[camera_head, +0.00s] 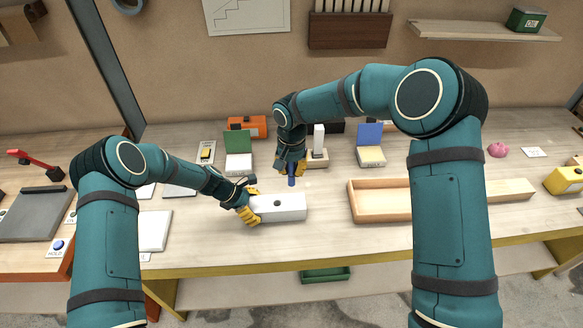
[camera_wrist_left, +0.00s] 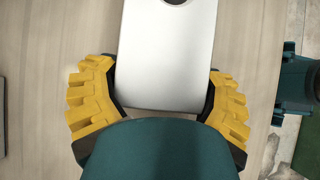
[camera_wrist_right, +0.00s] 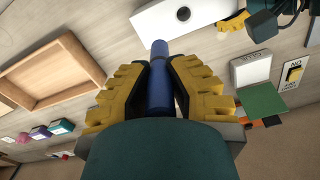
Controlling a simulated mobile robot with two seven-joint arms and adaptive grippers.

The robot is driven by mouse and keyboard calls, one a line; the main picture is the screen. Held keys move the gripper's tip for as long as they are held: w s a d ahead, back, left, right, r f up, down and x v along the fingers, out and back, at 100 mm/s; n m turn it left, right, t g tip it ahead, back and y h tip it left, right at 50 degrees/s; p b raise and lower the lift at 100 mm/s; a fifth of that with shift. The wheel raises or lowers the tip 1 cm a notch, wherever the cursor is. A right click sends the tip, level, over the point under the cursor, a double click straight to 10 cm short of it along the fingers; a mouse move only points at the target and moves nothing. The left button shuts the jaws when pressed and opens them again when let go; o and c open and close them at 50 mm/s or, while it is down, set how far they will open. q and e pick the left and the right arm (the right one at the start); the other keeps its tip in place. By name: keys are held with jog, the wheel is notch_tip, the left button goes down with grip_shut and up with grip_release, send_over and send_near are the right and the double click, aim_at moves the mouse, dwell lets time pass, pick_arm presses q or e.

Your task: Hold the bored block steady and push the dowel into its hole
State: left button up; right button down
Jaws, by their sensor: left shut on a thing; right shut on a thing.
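The white bored block (camera_head: 280,208) lies on the workbench, with a dark round hole in its top. My left gripper (camera_head: 247,207) is shut on the block's left end; the left wrist view shows yellow fingers (camera_wrist_left: 158,100) on both sides of the white block (camera_wrist_left: 168,50). The blue dowel (camera_head: 291,180) hangs roughly upright from my right gripper (camera_head: 291,168), which is shut on it. In the right wrist view the dowel (camera_wrist_right: 160,75) sits between the yellow fingers (camera_wrist_right: 160,85), and the block's hole (camera_wrist_right: 183,14) shows beyond its tip. The dowel appears apart from the block.
A shallow wooden tray (camera_head: 362,218) lies right of the block. Behind are a white-and-green stand (camera_head: 238,163), a white-and-blue stand (camera_head: 371,156) and an orange box (camera_head: 246,126). A white panel (camera_head: 155,231) lies left. The bench's front edge is close before the block.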

pick_arm(q)
jog(key=shift+f, duration=0.1)
pick_arm(e)
jog(key=a+f, duration=0.1)
jog(key=a, duration=0.3)
send_near(277, 197)
jog(key=shift+s+f, duration=0.8)
jog(key=shift+s, duration=0.15)
pick_arm(q)
jog(key=shift+s, duration=0.1)
jog(key=shift+c, duration=0.2)
pick_arm(e)
jog(key=shift+f, duration=2.85)
dwell(0.6)
jog(key=c, duration=0.9)
grip_release()
jog(key=shift+c, duration=0.2)
notch_tip(277, 197, up, 12)
